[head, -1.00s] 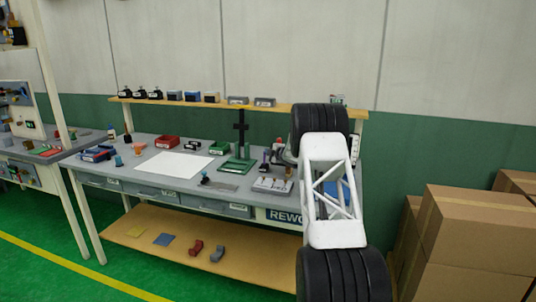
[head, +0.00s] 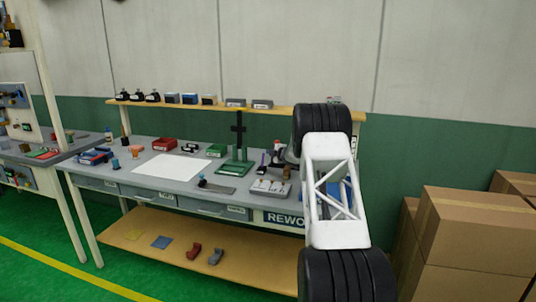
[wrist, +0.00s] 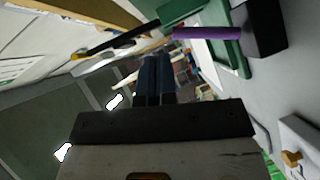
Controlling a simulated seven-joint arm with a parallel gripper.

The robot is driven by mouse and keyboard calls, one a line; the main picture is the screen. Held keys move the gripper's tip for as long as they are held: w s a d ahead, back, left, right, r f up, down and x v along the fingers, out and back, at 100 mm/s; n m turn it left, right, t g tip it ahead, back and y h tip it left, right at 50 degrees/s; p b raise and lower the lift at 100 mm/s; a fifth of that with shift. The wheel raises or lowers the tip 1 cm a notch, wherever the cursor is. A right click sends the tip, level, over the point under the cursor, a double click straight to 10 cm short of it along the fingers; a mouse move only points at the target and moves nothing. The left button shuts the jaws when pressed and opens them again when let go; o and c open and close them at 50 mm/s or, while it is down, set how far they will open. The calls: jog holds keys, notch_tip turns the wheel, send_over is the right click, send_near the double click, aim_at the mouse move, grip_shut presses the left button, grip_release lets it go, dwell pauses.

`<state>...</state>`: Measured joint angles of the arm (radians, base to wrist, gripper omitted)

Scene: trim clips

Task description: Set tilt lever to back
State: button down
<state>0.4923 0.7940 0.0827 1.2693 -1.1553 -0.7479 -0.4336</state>
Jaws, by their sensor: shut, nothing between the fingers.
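My gripper (wrist: 157,80) shows in the wrist view with its two dark fingers together and nothing between them. In the head view my arm hides most of it. A grey box with small levers or knobs (head: 270,188) lies on the bench just left of my arm. In the wrist view a pale unit with a brass knob (wrist: 292,158) shows at the lower right, apart from the fingers. A purple handle (wrist: 207,33) on a black block (wrist: 262,25) is at the top right. I cannot tell which part is the tilt lever or how it is set.
The grey bench (head: 140,180) holds a white sheet (head: 173,167), a red bin (head: 164,145) and a green stand with a black post (head: 238,150). A shelf (head: 180,103) with small boxes runs behind. Cardboard boxes (head: 470,245) stand at the right.

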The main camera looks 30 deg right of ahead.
jog(key=s+d+r, duration=0.3)
jog(key=s+r, duration=0.1)
jog(key=s, duration=0.5)
jog(key=shift+s+r, duration=0.2)
jog(key=shift+s, duration=0.15)
jog(key=shift+d, duration=0.15)
jog(key=shift+r, duration=0.1)
jog(key=s+a+r+m+g+h, duration=0.1)
jog(key=s+a+r+m+h, duration=0.45)
jog(key=a+r, duration=0.75)
jog(key=s+a+r+m+g+h, duration=0.1)
jog(key=s+a+r+m+g, duration=0.15)
jog(key=s+a, duration=0.5)
jog(key=s+a+r+m+g, duration=0.1)
jog(key=s+a+r+m, duration=0.3)
jog(key=s, duration=0.6)
jog(key=s+a+f+m+g+y, duration=0.1)
jog(key=s+a, duration=0.7)
jog(key=s, duration=0.8)
jog(key=s+a+f+m+g+y, duration=0.1)
jog(key=s+a+f+g, duration=0.3)
jog(key=s+a, duration=0.5)
jog(key=s+a+f+m+g+y, duration=0.1)
jog(key=s+a+f+m+g, duration=0.2)
jog(key=s, duration=2.2)
jog(key=a+f, duration=0.3)
jog(key=a, duration=0.3)
jog(key=shift+s+f+m+g, duration=0.15)
jog(key=shift+m+g, duration=0.15)
jog(key=shift+g, duration=0.05)
